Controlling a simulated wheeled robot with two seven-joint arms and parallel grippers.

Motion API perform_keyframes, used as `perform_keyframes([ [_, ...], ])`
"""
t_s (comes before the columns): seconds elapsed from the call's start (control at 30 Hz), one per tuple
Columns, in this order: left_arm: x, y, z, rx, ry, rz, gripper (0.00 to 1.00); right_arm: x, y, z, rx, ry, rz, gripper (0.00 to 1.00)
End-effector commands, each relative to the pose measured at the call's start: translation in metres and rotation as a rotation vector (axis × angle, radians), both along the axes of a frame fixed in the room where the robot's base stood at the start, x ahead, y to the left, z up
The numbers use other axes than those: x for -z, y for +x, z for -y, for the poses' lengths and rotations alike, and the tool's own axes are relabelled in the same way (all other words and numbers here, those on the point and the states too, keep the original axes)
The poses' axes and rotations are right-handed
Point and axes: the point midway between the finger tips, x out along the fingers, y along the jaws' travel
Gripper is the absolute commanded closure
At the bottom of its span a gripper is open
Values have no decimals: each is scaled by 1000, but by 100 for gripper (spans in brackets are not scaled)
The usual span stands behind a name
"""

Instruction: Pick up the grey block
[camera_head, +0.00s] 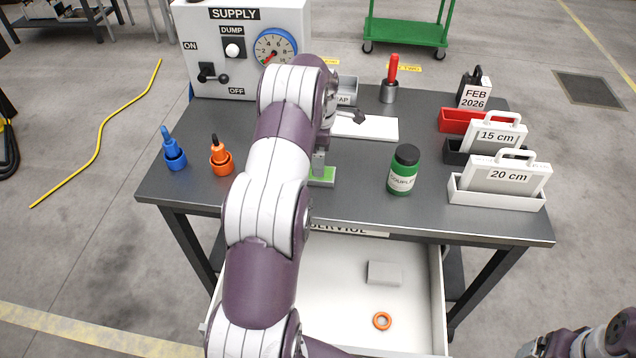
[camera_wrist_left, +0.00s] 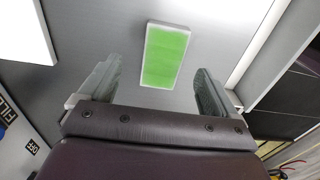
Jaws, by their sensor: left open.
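A plain grey block (camera_head: 384,273) lies in the open white drawer (camera_head: 340,325), below the table top. A green-topped block with pale edges (camera_head: 322,176) lies on the dark table top near its front edge. My left gripper (camera_head: 319,160) is over this green-topped block, partly hidden by my own arm. In the left wrist view the left gripper (camera_wrist_left: 157,78) is open and empty, and the green-topped block (camera_wrist_left: 165,56) shows beyond and between its fingers. The grey block is not seen in the left wrist view. My right arm shows at the lower right, its gripper out of view.
An orange ring (camera_head: 382,321) lies in the drawer near the grey block. A green bottle (camera_head: 403,170) stands right of my left gripper. Blue (camera_head: 174,155) and orange (camera_head: 221,160) bottles stand to the left. Labelled cases (camera_head: 500,178) stand at the right.

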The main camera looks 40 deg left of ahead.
Motion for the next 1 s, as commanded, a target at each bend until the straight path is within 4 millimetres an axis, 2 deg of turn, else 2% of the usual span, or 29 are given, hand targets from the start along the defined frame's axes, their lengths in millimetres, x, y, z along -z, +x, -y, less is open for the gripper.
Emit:
perform_keyframes([
  [0.17,24,-5,2,2,-2,-4,8,-14,0,0,0,0,2,13],
  [0.3,47,-5,2,3,0,-1,8,-16,0,0,0,0,2,13],
  [0.53,52,-5,2,3,0,1,8,-15,0,0,0,0,1,13],
  [0.57,52,-5,2,3,0,1,12,-15,0,0,0,0,1,13],
  [0.7,52,-5,2,3,0,1,57,-15,0,0,0,0,1,13],
  [0.77,52,-5,2,3,0,1,77,-15,0,0,0,0,1,13],
  [0.8,51,-4,1,3,1,3,83,-15,0,0,0,0,1,13],
  [1.0,51,-4,1,3,1,3,83,-15,0,0,0,0,1,13],
])
